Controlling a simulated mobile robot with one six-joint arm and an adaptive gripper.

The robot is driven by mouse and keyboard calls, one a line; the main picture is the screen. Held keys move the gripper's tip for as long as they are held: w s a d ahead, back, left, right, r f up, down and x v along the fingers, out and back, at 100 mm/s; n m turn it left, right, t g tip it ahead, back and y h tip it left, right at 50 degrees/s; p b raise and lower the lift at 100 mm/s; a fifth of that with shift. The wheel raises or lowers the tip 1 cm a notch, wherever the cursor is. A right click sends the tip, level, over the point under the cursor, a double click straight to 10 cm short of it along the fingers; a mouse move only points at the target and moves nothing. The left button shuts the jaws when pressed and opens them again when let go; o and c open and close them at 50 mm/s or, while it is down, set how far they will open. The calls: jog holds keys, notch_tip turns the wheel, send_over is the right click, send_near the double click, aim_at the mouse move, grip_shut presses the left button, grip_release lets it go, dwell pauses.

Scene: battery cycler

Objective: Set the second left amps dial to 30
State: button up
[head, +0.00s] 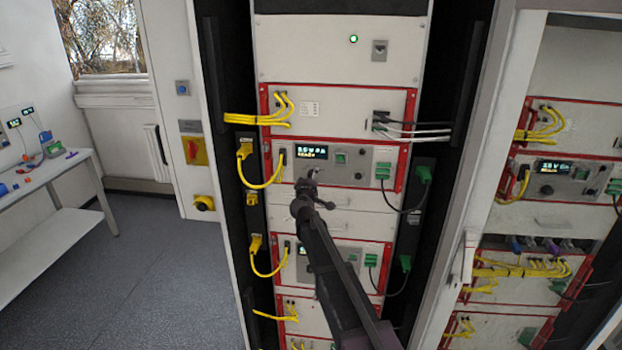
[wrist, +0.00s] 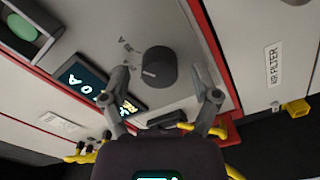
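The amps dial (wrist: 159,66) is a round dark knob with a light pointer mark, on a grey panel with small printed marks around it. My gripper (wrist: 167,83) is open in the wrist view, with one finger on each side of the dial. I cannot tell whether the fingers touch it. In the head view my gripper (head: 313,174) is at the second red-framed unit of the left rack, just below its lit display (head: 311,152), and hides the dial. The display also shows in the wrist view (wrist: 85,84), partly behind a finger; its reading is unclear.
A green button (head: 340,158) is right of the display. Yellow cables (head: 262,184) hang on the left and green plugs (head: 383,171) with dark cables on the right. A similar unit with a display (head: 553,166) stands in the right rack. The floor at left is clear.

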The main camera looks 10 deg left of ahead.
jog(key=shift+s, duration=0.15)
jog(key=s, duration=1.2)
jog(key=shift+a, duration=0.2)
jog(key=s+d+f+m+g+h+b, duration=0.4)
jog(key=d+f, duration=0.4)
jog(key=d, duration=0.4)
jog(key=s+d+f+m+g+h+b, duration=0.1)
jog(key=s+d+f+m+g+h, duration=0.1)
jog(key=s+d+f+m+g, duration=0.55)
jog(key=s+d+f+g+y+b, duration=0.2)
jog(key=s+d+f+g+y, duration=0.1)
jog(key=s+f, duration=0.3)
jog(key=s+d+f+g+y+b, duration=0.3)
jog(key=s+d+f, duration=0.2)
jog(key=s, duration=0.6)
notch_tip(320, 180, down, 2)
jog(key=shift+s+d+f+y, duration=0.2)
jog(key=shift+f+y, duration=0.05)
jog(key=shift+y, duration=0.05)
